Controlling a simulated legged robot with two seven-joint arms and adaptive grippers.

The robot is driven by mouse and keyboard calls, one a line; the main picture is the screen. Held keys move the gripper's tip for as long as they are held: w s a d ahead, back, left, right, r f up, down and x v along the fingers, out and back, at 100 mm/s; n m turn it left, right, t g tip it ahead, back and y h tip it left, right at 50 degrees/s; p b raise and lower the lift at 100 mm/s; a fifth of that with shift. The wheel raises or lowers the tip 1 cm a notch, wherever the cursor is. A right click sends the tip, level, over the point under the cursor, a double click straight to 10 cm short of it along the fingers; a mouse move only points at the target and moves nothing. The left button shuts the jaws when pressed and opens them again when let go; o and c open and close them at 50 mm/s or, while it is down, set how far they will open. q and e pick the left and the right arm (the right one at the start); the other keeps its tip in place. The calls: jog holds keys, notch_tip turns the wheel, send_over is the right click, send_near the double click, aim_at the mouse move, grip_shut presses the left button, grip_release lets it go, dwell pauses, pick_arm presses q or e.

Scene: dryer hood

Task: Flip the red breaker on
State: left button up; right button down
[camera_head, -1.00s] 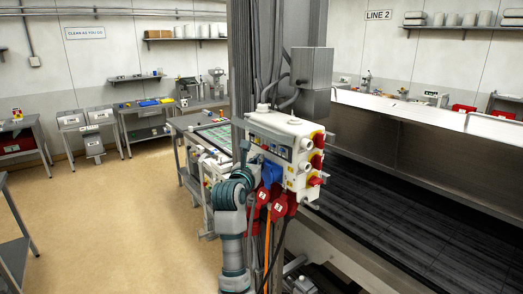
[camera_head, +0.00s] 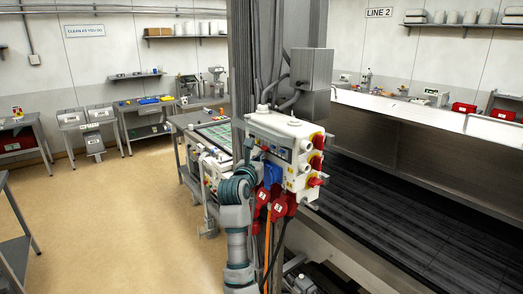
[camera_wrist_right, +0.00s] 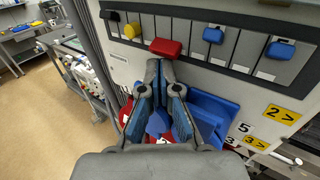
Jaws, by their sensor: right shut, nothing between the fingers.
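The red breaker lever (camera_wrist_right: 166,47) sits in a row of slots on the white electrical box (camera_head: 283,128). In the wrist view it sits lower in its slot than the blue levers beside it. My right gripper (camera_wrist_right: 159,66) is shut and empty, its tips just below the red lever. I cannot tell whether they touch it. In the head view my right arm reaches up to the box's left-facing front, and the lever cannot be made out there. My left gripper is not in view.
A yellow lever (camera_wrist_right: 132,30) and blue levers (camera_wrist_right: 213,35) flank the red one. Red plugs (camera_head: 281,206) and cables hang below the box. A grey column stands behind it. A dark conveyor (camera_head: 400,210) lies right; open floor (camera_head: 110,220) lies left.

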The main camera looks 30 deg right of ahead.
jog(key=shift+w+d, duration=0.15)
jog(key=shift+d, duration=0.1)
jog(key=shift+a, duration=0.1)
jog(key=shift+r, duration=0.2)
jog(key=shift+r+p, duration=0.8)
jog(key=shift+p, duration=0.05)
jog(key=shift+a, duration=0.1)
jog(key=b+v, duration=0.3)
jog(key=v, duration=0.4)
jog(key=shift+f, duration=0.25)
